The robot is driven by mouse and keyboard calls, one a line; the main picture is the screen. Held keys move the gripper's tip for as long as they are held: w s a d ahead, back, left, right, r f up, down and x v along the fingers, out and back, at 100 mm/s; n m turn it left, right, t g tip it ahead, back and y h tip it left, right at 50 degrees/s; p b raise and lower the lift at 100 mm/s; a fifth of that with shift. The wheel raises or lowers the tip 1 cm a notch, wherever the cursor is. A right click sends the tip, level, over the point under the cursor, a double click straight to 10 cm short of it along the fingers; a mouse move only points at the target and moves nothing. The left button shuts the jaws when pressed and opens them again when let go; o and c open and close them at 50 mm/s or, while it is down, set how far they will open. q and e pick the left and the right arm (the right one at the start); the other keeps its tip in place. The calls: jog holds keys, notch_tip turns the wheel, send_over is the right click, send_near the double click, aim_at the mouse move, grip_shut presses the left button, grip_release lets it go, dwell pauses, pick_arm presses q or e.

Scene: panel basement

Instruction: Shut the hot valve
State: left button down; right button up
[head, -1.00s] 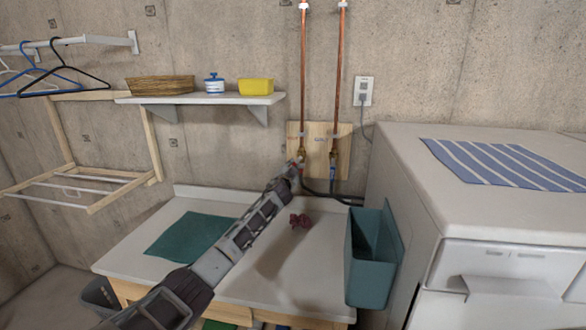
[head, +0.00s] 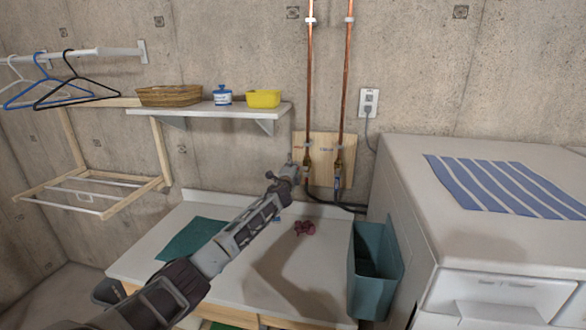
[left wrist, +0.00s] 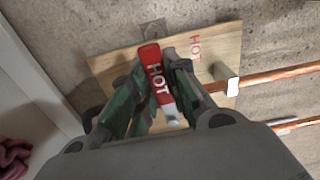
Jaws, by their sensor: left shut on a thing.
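The lever lies roughly crosswise to the copper pipe (left wrist: 275,77) there. In the head view my left gripper (head: 290,165) is just left of the hot valve body (head: 307,163), at the foot of the left copper pipe (head: 309,90). The lever is hard to make out there. The second valve (head: 338,170) is on the right pipe. My right gripper is not in view.
A wooden board (head: 324,147) backs the valves, with dark hoses (head: 330,203) below. A white counter (head: 240,280) carries a green mat (head: 190,240) and a crumpled reddish cloth (head: 304,228). A teal bin (head: 372,275) and white machine (head: 415,205) stand right. A shelf (head: 205,108) hangs left.

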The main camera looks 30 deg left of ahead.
pick_arm(q)
jog(key=shift+m, duration=0.3)
jog(key=c, duration=1.4)
grip_release()
jog(key=shift+r, duration=0.1)
jog(key=shift+o, duration=0.2)
jog(key=shift+s, duration=0.25)
jog(key=v, duration=1.1)
jog(key=shift+s, duration=0.25)
jog(key=shift+d, duration=0.15)
